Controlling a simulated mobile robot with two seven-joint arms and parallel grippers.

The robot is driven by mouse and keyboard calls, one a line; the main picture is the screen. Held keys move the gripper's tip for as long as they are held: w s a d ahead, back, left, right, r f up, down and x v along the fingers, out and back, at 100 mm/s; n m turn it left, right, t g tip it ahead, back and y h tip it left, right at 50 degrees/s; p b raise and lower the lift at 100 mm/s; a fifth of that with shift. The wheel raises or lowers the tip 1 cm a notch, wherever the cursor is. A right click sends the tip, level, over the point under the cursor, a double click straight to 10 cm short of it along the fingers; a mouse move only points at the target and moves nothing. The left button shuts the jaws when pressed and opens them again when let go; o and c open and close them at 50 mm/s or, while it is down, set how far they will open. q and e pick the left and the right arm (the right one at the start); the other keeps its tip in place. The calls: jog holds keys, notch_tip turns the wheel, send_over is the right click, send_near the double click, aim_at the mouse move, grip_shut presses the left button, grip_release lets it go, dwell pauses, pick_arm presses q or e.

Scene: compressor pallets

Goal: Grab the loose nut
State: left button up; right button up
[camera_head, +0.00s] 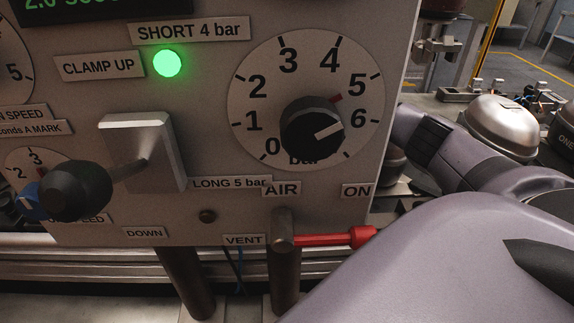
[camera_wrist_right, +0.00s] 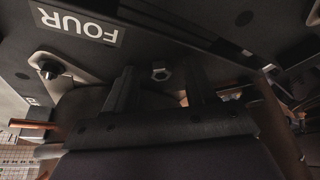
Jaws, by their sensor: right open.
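In the right wrist view a small grey hexagonal nut (camera_wrist_right: 160,72) shows against a dark surface. I cannot tell whether it lies loose or sits on a stud. My right gripper (camera_wrist_right: 159,82) is open, with one dark finger on each side of the nut in the picture. The gap between the fingers is empty, and I cannot judge how far the nut is beyond the tips. The nut does not show in the head view. My left gripper is not in view.
A control panel (camera_head: 225,100) with a pressure knob (camera_head: 312,127), a black-knobbed lever (camera_head: 75,190) and a red air handle (camera_head: 330,238) fills the head view's left. Domed metal compressors (camera_head: 502,125) stand at right. A plate labelled FOUR (camera_wrist_right: 77,25) is near the nut.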

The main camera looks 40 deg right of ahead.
grip_shut()
